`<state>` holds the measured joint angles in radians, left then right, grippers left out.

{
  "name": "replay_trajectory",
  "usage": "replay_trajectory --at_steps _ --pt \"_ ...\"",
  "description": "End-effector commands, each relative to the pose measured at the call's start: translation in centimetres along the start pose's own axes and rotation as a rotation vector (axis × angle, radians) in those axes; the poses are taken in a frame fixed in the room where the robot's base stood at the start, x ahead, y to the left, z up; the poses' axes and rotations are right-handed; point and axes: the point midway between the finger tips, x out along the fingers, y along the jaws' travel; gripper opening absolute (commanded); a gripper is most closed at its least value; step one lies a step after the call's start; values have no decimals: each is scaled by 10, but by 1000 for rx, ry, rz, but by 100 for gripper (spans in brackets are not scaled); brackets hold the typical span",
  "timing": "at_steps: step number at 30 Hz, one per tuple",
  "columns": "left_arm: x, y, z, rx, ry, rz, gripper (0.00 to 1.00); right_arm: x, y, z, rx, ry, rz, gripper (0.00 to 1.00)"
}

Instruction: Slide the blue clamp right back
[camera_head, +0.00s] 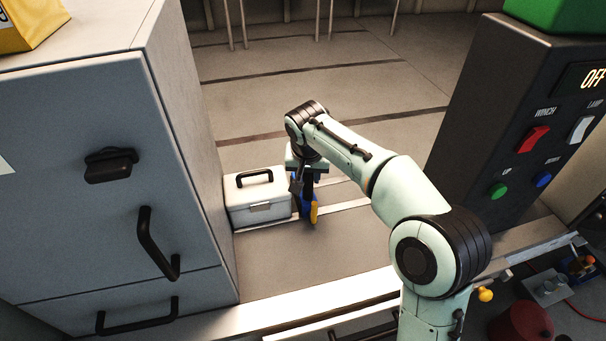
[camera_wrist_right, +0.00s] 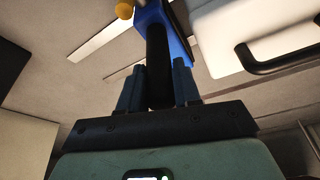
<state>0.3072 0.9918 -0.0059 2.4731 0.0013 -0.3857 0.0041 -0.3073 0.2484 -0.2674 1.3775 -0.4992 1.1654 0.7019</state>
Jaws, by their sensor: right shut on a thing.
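The blue clamp (camera_head: 307,207) with a yellow part stands on the bench next to a white case, on its right side. It also shows in the right wrist view (camera_wrist_right: 178,37), with a black upright part running down between the fingers. My right gripper (camera_head: 304,188) reaches down over the clamp and is shut on that black part, as the right wrist view (camera_wrist_right: 158,88) shows. The arm partly hides the clamp's top in the head view. My left gripper is in neither view.
The white case (camera_head: 262,207) with a black handle stands close to the clamp's left. A grey cabinet (camera_head: 120,180) rises at left. A dark control box (camera_head: 490,130) with switches and an OFF display stands at right. The bench top (camera_head: 285,265) in front is clear.

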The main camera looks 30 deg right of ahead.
Motion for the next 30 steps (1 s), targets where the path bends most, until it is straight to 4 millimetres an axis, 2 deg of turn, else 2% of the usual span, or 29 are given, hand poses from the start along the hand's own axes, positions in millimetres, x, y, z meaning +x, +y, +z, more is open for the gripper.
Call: replay_trajectory --at_steps 21,30 --pt "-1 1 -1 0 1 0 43 4 36 -12 2 0 3 2" --pt "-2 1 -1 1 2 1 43 5 45 -15 1 0 2 2"
